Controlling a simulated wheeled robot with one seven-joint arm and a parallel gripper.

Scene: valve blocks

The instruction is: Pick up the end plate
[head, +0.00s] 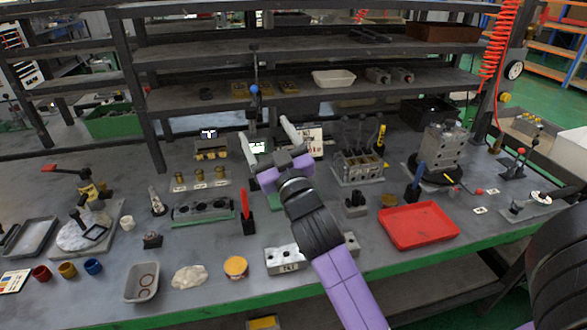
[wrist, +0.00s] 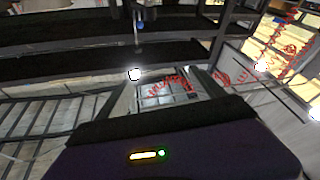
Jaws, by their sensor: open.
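My gripper (head: 266,134) is open above the middle of the bench, with its two pale fingers apart and pointing toward the shelves. No held object shows between them. In the wrist view my gripper (wrist: 165,82) shows with its purple body across the bottom. I cannot tell for certain which piece is the end plate. A silver metal block with holes (head: 283,260) lies near the front edge, partly behind my arm. A grey valve block stack (head: 443,148) stands on a dark round base at the right. My gripper is apart from both.
A red tray (head: 418,224) lies right of my arm. A grey bin (head: 141,282), a cloth (head: 190,276) and a yellow-topped round tub (head: 236,267) lie at the front left. A lever valve bank (head: 358,166) stands behind. Dark shelves (head: 300,50) close off the back.

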